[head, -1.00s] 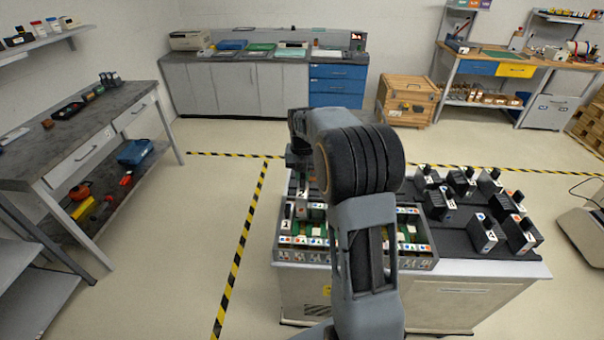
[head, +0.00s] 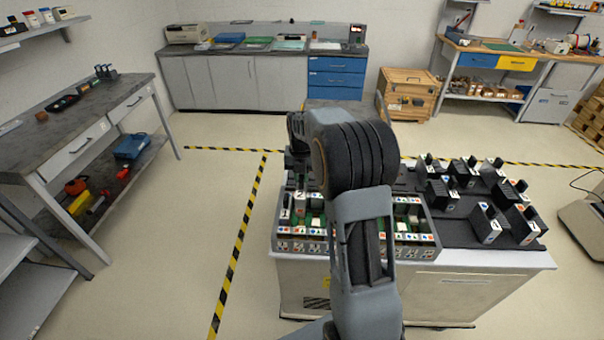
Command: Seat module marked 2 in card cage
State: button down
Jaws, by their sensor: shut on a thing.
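The card cage (head: 410,253) stands on the front left of the covered cart, with green slots inside and coloured labels along its front. A dark module marked 1 (head: 286,213) stands upright at its left end. My gripper (head: 298,178) is over the left part of the cage, partly hidden by my wrist. It is shut on the module marked 2 (head: 299,196), whose white label shows just right of and behind module 1. The lower part of module 2 is hidden, so I cannot tell how deep it sits. My forearm hides the middle of the cage.
Several dark modules (head: 489,224) stand on a black mat (head: 462,232) on the right of the cart (head: 470,285). A workbench (head: 75,130) is at the left and grey cabinets (head: 235,82) stand behind. The floor around the cart is clear, with striped tape.

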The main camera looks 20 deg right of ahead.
jog(key=shift+f+b, duration=2.8)
jog(key=shift+f, duration=1.95)
jog(key=c, duration=1)
grip_release()
notch_tip(320, 180, up, 14)
jog(key=shift+s+f+b, duration=0.1)
jog(key=shift+b, duration=0.2)
